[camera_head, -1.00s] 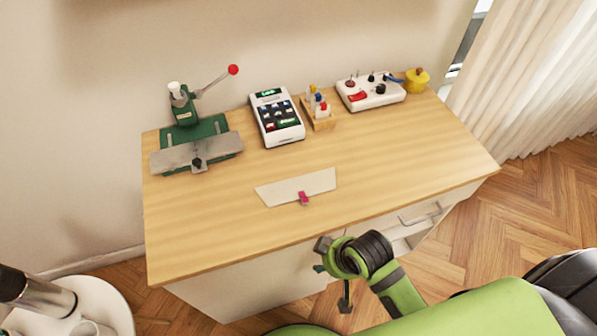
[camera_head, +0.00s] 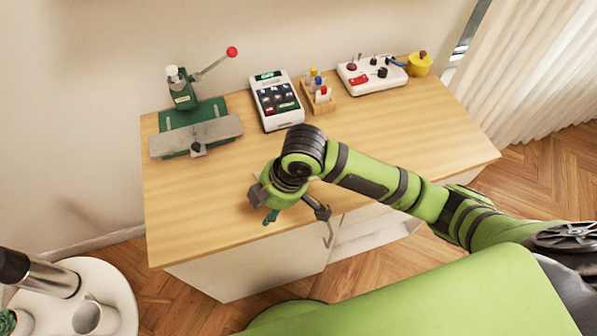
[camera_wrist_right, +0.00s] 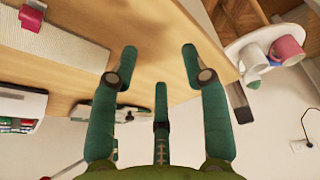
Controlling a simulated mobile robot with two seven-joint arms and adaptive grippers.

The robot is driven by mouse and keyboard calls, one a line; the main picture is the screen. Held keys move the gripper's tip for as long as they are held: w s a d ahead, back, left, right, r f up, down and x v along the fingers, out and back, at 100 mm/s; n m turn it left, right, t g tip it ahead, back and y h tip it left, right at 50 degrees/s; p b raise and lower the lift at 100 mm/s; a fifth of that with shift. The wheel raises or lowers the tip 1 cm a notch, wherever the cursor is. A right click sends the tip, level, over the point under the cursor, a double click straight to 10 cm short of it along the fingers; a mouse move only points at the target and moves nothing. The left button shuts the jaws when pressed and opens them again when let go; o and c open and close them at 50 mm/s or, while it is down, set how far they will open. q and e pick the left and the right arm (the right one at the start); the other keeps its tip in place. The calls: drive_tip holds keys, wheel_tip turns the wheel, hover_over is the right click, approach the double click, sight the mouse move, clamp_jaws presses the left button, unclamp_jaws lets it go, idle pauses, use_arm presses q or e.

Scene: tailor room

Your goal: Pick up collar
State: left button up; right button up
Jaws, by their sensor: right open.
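The collar (camera_wrist_right: 60,42) is a flat pale piece with a pink clip (camera_wrist_right: 17,18) on its edge, lying on the desk (camera_head: 185,215) at the upper left of the right wrist view. In the head view my right arm hides it. My right gripper (camera_head: 292,212) is over the desk's front part, with its fingers spread. In the right wrist view the green fingers of the right gripper (camera_wrist_right: 160,62) are open and empty, with the collar off to their left. My left gripper is not in view.
A green press (camera_head: 195,125) with a red-knobbed lever, a keypad device (camera_head: 276,100), a small wooden rack (camera_head: 320,104), a white control panel (camera_head: 372,76) and a yellow pot (camera_head: 420,65) line the desk's back. The left front desktop is clear. A round white table (camera_head: 118,290) stands lower left.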

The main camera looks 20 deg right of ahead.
drive_tip(key=w+d+h, duration=0.1)
drive_tip(key=w+d, duration=0.1)
drive_tip(key=d, duration=0.1)
drive_tip(key=w+d+r+n+g+h, duration=0.1)
drive_tip(key=w+d, duration=0.1)
drive_tip(key=d, duration=0.1)
drive_tip(key=w+d+r+n+h, duration=0.1)
drive_tip(key=w+d, duration=0.1)
drive_tip(key=d, duration=0.2)
drive_tip(key=shift+r+h, duration=0.25)
drive_tip(key=shift+h, duration=0.15)
drive_tip(key=f+p, duration=0.1)
drive_tip(key=f, duration=0.4)
drive_tip(key=shift+a+f+p, duration=0.2)
drive_tip(key=shift+f+p, duration=0.2)
drive_tip(key=shift+w+f, duration=0.1)
drive_tip(key=shift+f, duration=0.45)
drive_tip(key=c, duration=0.9)
drive_tip(key=shift+o, duration=0.2)
